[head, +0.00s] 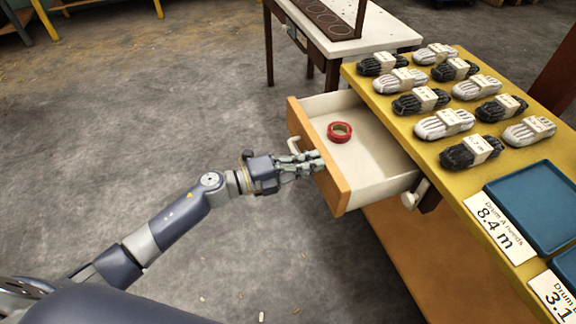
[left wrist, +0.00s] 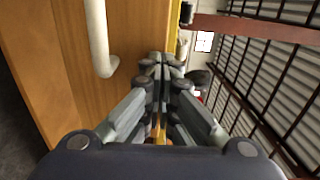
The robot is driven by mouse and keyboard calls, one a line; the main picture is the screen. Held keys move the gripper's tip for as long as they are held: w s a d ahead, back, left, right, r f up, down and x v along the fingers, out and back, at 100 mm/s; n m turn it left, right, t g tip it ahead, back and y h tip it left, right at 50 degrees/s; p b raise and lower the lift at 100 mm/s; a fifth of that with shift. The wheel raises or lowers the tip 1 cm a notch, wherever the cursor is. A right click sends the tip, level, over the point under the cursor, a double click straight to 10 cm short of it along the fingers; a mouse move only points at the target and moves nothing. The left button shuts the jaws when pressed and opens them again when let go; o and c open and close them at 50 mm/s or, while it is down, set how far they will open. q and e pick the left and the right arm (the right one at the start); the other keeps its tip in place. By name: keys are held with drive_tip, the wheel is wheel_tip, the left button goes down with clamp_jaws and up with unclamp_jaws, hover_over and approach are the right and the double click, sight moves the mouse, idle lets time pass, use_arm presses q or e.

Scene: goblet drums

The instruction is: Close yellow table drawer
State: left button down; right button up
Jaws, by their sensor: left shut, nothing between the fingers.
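The yellow table (head: 405,122) stands at the right in the head view. Its drawer (head: 365,182) is pulled out to the left, with a wooden front and pale inside. A red ring-shaped roll (head: 340,132) lies in the drawer. My left gripper (head: 316,160) is shut and empty at the drawer front, just below the white handle (head: 294,144) in the picture. In the left wrist view the drawer front (left wrist: 55,60) and handle (left wrist: 101,45) lie left of the shut fingers (left wrist: 160,70). I cannot tell whether the fingers touch the drawer. My right gripper is not in view.
Several black and white bundles (head: 445,123) lie in rows on the yellow tabletop, with blue trays (head: 535,205) and a sign reading 8.4 m (head: 497,226) nearby. A white-topped table (head: 375,28) stands behind. The grey floor (head: 130,130) at left is mostly clear.

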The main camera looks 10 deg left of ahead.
use_arm(q)
drive_tip(key=x, duration=0.9)
drive_tip(key=shift+w+d, duration=0.15)
drive_tip(key=b+x, duration=0.1)
drive_tip(key=x, duration=0.6)
drive_tip(key=shift+w+d+b, duration=0.1)
drive_tip(key=shift+b, duration=0.2)
drive_tip(key=shift+w+d, duration=0.35)
drive_tip(key=shift+d, duration=0.15)
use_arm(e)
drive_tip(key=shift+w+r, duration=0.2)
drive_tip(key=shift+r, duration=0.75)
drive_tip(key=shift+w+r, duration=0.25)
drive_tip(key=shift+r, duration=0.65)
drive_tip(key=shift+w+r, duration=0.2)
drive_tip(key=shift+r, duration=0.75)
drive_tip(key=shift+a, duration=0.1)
